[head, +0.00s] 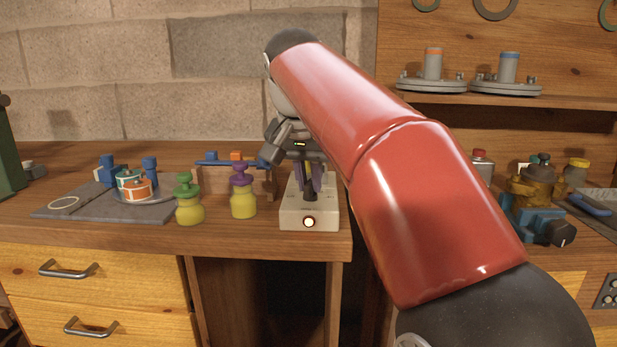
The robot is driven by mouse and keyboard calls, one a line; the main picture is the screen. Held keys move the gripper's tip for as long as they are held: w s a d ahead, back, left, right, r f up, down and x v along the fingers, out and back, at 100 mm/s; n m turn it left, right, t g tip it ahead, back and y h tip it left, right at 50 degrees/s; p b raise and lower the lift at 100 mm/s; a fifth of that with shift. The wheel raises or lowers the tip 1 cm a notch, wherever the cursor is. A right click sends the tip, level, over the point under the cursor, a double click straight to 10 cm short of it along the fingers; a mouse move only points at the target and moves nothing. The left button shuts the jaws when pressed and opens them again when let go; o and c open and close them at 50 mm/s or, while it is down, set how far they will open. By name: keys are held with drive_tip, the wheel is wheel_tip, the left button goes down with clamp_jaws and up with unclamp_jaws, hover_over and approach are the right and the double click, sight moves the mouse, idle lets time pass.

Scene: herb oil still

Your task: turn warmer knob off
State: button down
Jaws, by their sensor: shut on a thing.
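The warmer (293,217) is a small cream box near the front right corner of the left bench. A round light on its front face glows. A dark knob (310,194) stands on its top. My gripper (310,187) points down over the box, its two purple-grey fingers shut on the knob from either side. My arm reaches in from the lower right and hides part of the box's back. Any marking showing the knob's setting is too small to read.
A green-topped yellow jar (189,208) and a purple-topped yellow jar (243,203) stand left of the warmer. Behind them is a wooden rack (262,183). A grey mat (95,205) with blue fixtures lies further left. The right bench holds a blue clamp (538,222).

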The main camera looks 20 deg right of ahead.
drive_tip(key=n+y, duration=0.1)
drive_tip(key=n, duration=0.3)
drive_tip(key=shift+d+t+y, duration=0.15)
drive_tip(key=shift+t+y, duration=0.15)
drive_tip(key=shift+y, duration=0.1)
drive_tip(key=n+y, duration=0.1)
drive_tip(key=n, duration=0.4)
drive_tip(key=shift+d+y, duration=0.15)
drive_tip(key=shift+y, duration=0.25)
drive_tip(key=n, duration=0.2)
drive_tip(key=n+g+y, duration=0.1)
drive_tip(key=n, duration=0.1)
drive_tip(key=shift+w+d+n, duration=0.1)
drive_tip(key=shift+d+n, duration=0.05)
drive_tip(key=shift+n, duration=0.15)
drive_tip(key=shift+n+g+y, duration=0.5)
drive_tip(key=shift+n+y, duration=0.2)
drive_tip(key=shift+n, duration=0.9)
drive_tip(key=c, duration=1.5)
unclamp_jaws()
drive_tip(key=shift+o, duration=0.2)
